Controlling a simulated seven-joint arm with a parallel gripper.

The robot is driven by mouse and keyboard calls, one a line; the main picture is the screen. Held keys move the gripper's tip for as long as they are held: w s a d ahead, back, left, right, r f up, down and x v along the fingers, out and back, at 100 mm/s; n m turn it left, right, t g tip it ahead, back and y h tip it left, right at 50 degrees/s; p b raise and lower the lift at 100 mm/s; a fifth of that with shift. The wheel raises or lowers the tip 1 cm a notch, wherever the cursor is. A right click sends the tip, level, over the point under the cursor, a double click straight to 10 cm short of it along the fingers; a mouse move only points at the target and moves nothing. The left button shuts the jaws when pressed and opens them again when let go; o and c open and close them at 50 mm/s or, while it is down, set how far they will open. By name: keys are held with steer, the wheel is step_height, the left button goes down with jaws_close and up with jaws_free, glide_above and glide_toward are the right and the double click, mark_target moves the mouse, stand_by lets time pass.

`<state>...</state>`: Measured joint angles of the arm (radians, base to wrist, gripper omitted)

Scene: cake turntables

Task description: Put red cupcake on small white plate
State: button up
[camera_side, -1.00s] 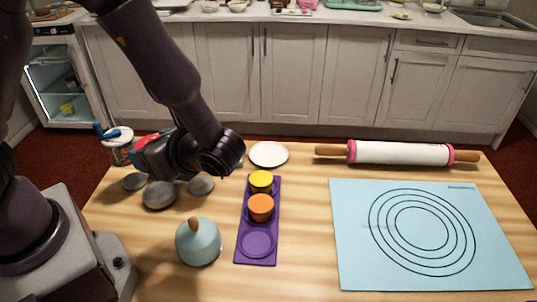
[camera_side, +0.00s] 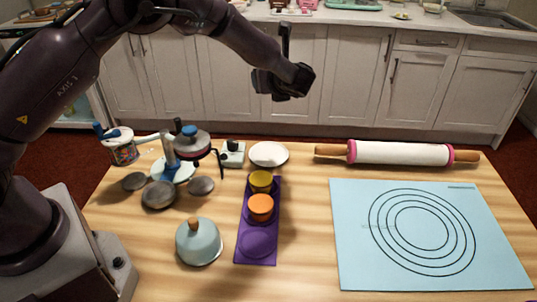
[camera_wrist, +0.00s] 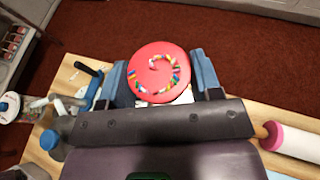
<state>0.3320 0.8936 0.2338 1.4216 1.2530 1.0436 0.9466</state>
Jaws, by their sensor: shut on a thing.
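The red cupcake (camera_wrist: 150,62), topped with a curl of coloured sprinkles, sits between my two fingers in the wrist view. My gripper (camera_wrist: 164,76) is shut on it. In the side view the wrist end of my arm (camera_side: 284,82) is raised beyond the table's far side; the fingers and the cupcake cannot be made out there. The small white plate (camera_side: 268,153) lies bare on the table's far edge, below and slightly left of my wrist. A white patch shows under the cupcake in the wrist view; I cannot tell what it is.
A purple tray (camera_side: 256,246) holds a yellow cupcake (camera_side: 261,182) and an orange cupcake (camera_side: 261,207); its near recess is empty. A rolling pin (camera_side: 400,153) lies right of the plate. A small white device (camera_side: 232,155) and a blue-knobbed stand (camera_side: 188,143) are left. The blue mat (camera_side: 350,265) is clear.

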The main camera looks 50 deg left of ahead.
mark_target(269, 156)
step_height(269, 156, down, 20)
steer(key=shift+r, duration=0.1)
stand_by(0.5)
steer(key=o, duration=1)
